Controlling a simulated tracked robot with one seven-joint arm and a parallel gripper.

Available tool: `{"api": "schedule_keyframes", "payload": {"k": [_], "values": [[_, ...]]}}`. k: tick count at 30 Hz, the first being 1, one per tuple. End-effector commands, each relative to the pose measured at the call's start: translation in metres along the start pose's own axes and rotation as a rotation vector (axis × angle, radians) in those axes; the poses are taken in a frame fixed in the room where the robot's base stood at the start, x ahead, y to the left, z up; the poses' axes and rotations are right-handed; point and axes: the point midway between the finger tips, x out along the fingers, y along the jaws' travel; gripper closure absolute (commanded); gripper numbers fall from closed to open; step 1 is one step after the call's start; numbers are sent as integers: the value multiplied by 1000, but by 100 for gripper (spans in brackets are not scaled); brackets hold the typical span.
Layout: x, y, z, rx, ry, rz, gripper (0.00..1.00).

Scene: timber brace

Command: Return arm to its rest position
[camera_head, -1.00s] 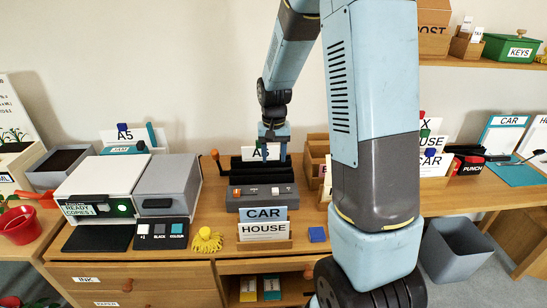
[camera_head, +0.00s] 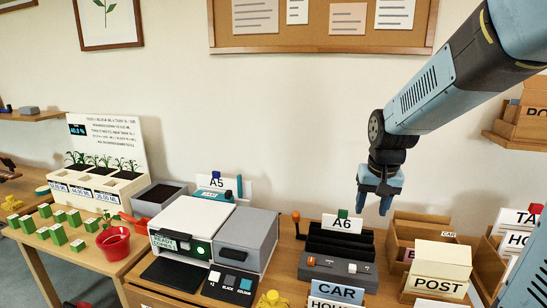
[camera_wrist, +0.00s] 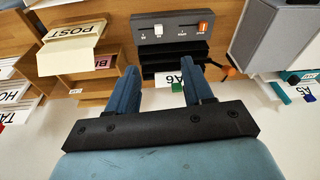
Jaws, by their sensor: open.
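My gripper (camera_head: 374,202) hangs in the air in the head view, above the right side of the desk and close to the wall. Its two blue fingers are apart and nothing is between them. In the wrist view my gripper (camera_wrist: 150,88) also shows open and empty, with the desk beyond it. Below it stands a dark grey device (camera_head: 338,272) with a black slotted top and an A6 sign (camera_head: 342,224) behind it. That device (camera_wrist: 172,28) also shows past the fingertips in the wrist view.
A grey and white copier (camera_head: 190,228) stands left. A wooden shelf (camera_head: 515,142) juts out at right, near my arm. A pinboard (camera_head: 320,45) hangs behind. Open air lies left of my gripper.

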Motion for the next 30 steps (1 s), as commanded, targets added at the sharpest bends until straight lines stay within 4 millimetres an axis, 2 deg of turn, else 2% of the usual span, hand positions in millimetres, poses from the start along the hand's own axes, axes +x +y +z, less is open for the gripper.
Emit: {"api": "schedule_keyframes", "payload": {"k": [1, 6, 15, 24, 30], "values": [[-12, 0, 7, -8, 22, -3, 49], [-45, 3, 34, -41, 80, -11, 49], [-90, 8, 85, -98, 180, -20, 49], [-115, 14, 132, -146, 264, -24, 49], [-120, 15, 144, -159, 285, -25, 49]]}}
